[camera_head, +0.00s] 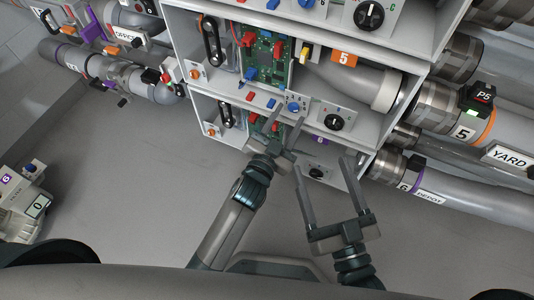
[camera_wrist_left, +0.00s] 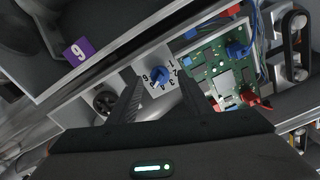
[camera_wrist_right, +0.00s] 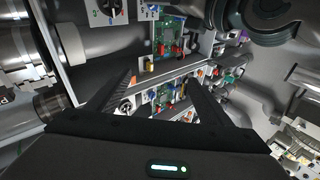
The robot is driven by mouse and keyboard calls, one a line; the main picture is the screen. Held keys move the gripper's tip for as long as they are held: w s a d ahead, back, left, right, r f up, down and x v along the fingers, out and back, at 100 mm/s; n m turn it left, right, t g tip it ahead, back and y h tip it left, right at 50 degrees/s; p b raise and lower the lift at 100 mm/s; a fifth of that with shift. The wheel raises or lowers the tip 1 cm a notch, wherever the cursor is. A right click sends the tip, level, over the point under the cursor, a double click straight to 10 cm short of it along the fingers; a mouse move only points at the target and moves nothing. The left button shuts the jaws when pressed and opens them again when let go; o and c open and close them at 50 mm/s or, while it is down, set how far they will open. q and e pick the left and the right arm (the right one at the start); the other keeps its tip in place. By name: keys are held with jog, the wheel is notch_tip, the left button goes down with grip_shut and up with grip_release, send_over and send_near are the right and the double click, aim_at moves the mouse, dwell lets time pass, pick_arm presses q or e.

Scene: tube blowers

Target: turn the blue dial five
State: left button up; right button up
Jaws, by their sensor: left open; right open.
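The blue dial (camera_head: 293,107) sits on a white numbered plate on the lower bay of the rack, in the middle of the head view. It also shows in the left wrist view (camera_wrist_left: 160,75), ringed by printed digits. My left gripper (camera_head: 284,122) is open, its fingertips close to the dial. In the left wrist view the dial appears between the two fingers, but I cannot tell whether they touch it. My right gripper (camera_head: 323,164) is open and empty, lower and to the right, in front of the rack.
A green circuit board (camera_wrist_left: 215,65) is right beside the dial plate. A black knob (camera_head: 333,122) is to the right of the dial on the same bay. Pipes (camera_head: 452,120) run along the right side. Clear grey floor (camera_head: 130,160) lies left of the rack.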

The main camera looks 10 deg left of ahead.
pick_arm(q)
jog(key=p+v, duration=0.1)
jog(key=v, duration=1.4)
jog(key=shift+s, duration=0.15)
pick_arm(e)
jog(key=f+g, duration=0.2)
jog(key=f, duration=0.1)
jog(key=d+f+g+h, duration=0.1)
jog(key=f, duration=0.1)
jog(key=shift+w+f, duration=0.15)
jog(key=shift+w, duration=0.1)
